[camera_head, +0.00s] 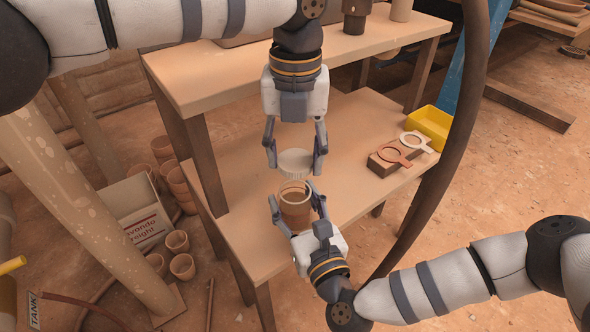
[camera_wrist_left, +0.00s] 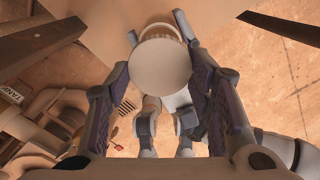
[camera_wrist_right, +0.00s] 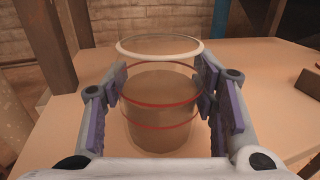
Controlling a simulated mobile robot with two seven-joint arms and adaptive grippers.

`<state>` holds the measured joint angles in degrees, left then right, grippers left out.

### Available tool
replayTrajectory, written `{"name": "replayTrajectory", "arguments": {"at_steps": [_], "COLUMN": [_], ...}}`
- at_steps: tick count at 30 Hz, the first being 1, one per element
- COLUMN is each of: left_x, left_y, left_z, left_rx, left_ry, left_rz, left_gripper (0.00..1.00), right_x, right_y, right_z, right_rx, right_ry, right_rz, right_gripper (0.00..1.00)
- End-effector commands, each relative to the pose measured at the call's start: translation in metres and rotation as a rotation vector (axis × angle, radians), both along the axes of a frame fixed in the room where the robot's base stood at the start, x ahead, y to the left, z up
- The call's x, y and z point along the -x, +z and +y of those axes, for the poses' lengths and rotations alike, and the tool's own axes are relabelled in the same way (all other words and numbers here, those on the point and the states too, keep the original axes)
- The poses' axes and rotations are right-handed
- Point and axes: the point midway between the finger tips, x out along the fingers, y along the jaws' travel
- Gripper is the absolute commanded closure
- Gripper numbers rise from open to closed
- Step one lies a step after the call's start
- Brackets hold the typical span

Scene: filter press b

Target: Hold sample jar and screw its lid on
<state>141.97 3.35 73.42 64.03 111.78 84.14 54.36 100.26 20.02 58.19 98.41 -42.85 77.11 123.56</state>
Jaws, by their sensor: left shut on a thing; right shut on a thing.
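The sample jar (camera_head: 295,214) is a clear cylinder with brown contents and red rings. It stands upright in my right gripper (camera_head: 293,197), whose fingers are shut on its sides. The right wrist view shows the jar (camera_wrist_right: 160,115) close up, with a pale, open rim on top and no lid on it. My left gripper (camera_head: 295,162) points down from above and is shut on the round whitish lid (camera_head: 295,159). The lid is just above the jar mouth, apparently apart from it. In the left wrist view the lid (camera_wrist_left: 160,65) covers most of the jar.
The lower wooden table (camera_head: 245,215) is around the jar; a higher bench (camera_head: 225,75) stands behind. To the right are a brown block (camera_head: 385,167) with ring-shaped pieces and a yellow tray (camera_head: 430,125). A dark curved hose (camera_head: 455,160) crosses at right. A box and pots (camera_head: 180,265) stand on the floor at left.

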Motion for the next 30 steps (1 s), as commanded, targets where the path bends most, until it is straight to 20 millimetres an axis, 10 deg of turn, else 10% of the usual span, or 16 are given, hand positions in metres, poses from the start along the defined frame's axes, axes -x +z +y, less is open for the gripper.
{"name": "replayTrajectory", "arguments": {"at_steps": [30], "left_x": [0.0], "left_y": [-0.045], "left_z": [0.0], "left_rx": [-0.002], "left_ry": [-0.002], "left_rz": [0.0], "left_gripper": [0.6], "right_x": [0.0], "right_y": [0.0], "right_z": [0.0], "right_rx": [0.0], "right_ry": [0.0], "right_rz": [0.0], "right_gripper": [0.97]}}
